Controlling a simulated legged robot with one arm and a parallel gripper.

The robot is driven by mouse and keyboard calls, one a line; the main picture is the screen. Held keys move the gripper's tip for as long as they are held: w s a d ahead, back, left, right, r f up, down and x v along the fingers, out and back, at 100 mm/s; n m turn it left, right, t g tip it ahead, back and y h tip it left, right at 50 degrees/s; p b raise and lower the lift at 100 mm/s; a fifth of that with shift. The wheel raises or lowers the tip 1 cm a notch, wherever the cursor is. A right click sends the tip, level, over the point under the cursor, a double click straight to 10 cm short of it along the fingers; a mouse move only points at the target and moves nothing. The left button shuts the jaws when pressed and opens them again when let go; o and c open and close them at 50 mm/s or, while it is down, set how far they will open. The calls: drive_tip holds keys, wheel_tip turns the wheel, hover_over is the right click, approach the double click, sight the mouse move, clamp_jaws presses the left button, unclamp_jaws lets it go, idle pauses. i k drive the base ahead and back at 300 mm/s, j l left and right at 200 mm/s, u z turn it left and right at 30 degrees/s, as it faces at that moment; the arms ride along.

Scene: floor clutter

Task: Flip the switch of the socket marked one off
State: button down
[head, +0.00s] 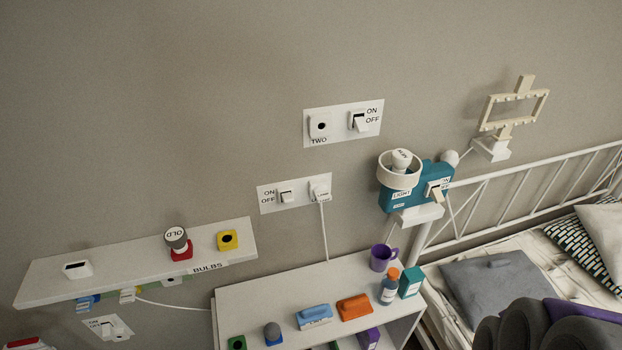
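No marking "ONE" is readable on any socket. A wall plate (293,194) in the middle has an ON/OFF switch (286,196) on its left and a plug (319,191) with a white cable on its right; any socket name there is hidden or too small to read. Another plate (108,328) with an ON/OFF switch is at the lower left, partly under the shelf. The plate marked TWO (319,141) is higher, with an empty socket and a switch (359,122). I cannot tell the switch positions surely. My gripper's fingertips do not show.
A white shelf (130,262) marked BULBS holds a bulb on a red base. A white cabinet (260,295) below carries a purple mug (383,257), bottles and blocks. A teal lamp box (414,190) is right of the plates. A bed fills the right; dark rounded shapes block the lower-right corner.

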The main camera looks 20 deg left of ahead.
sight(286, 197)
drive_tip(key=u, duration=1.75)
